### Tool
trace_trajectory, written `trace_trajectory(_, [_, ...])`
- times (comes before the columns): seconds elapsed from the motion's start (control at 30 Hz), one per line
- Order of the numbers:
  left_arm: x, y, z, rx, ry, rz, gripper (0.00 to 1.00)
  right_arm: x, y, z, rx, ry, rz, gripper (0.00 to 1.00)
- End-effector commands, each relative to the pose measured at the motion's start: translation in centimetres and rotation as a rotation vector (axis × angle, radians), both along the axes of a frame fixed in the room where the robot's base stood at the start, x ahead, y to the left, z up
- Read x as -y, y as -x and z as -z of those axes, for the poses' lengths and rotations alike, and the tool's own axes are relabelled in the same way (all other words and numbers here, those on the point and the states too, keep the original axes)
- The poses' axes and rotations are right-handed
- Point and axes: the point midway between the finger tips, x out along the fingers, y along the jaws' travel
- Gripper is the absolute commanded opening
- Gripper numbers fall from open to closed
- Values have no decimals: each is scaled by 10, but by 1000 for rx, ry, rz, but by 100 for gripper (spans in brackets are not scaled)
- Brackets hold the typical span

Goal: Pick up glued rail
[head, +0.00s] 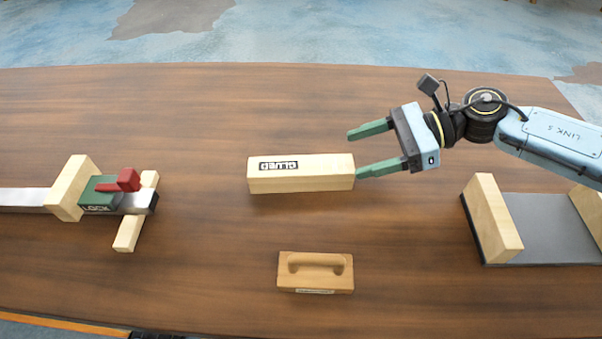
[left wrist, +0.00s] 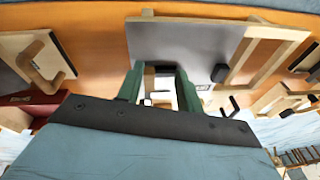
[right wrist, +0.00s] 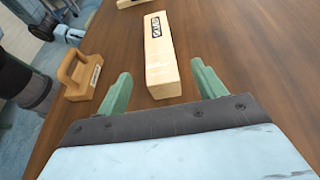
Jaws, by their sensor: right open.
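The glued rail (head: 302,180) is a pale wooden block with a black-and-white label, lying flat near the middle of the table. My right gripper (head: 359,152) is open, at the rail's right end. Its near fingertip appears close to that end; I cannot tell if it touches. In the right wrist view the rail (right wrist: 160,65) lies ahead between the two open green fingers (right wrist: 160,80), with nothing held. My left gripper (left wrist: 160,85) is absent from the head view. Its green fingers show apart in the left wrist view, with a pale piece visible between or beyond them.
A wooden block with a handle (head: 316,272) sits in front of the rail. A clamp with a red lever (head: 118,182) marked LOCK is at left. A grey fixture with wooden sides (head: 490,218) is at right.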

Motion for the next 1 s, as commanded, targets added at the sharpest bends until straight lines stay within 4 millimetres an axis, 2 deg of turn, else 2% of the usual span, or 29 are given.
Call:
trace_trajectory(0.1, [3, -2, -2, 5, 3, 0, 36, -17, 2, 7, 1, 0, -3, 69])
trace_trajectory(0.33, [5, -4, -5, 4, 5, 0, 36, -33, 4, 12, 1, 0, -3, 69])
trace_trajectory(0.6, [11, -11, -15, 15, 12, 3, 36, -69, 8, 24, 1, 0, -2, 69])
trace_trajectory(0.9, [14, -9, -19, 10, 15, 3, 36, -74, 8, 26, 0, 0, 1, 69])
trace_trajectory(0.93, [14, -8, -19, 9, 16, 3, 36, -74, 8, 26, 0, 0, 1, 68])
trace_trajectory(1.0, [14, -6, -18, 5, 16, 3, 36, -74, 8, 26, 1, 0, 1, 59])
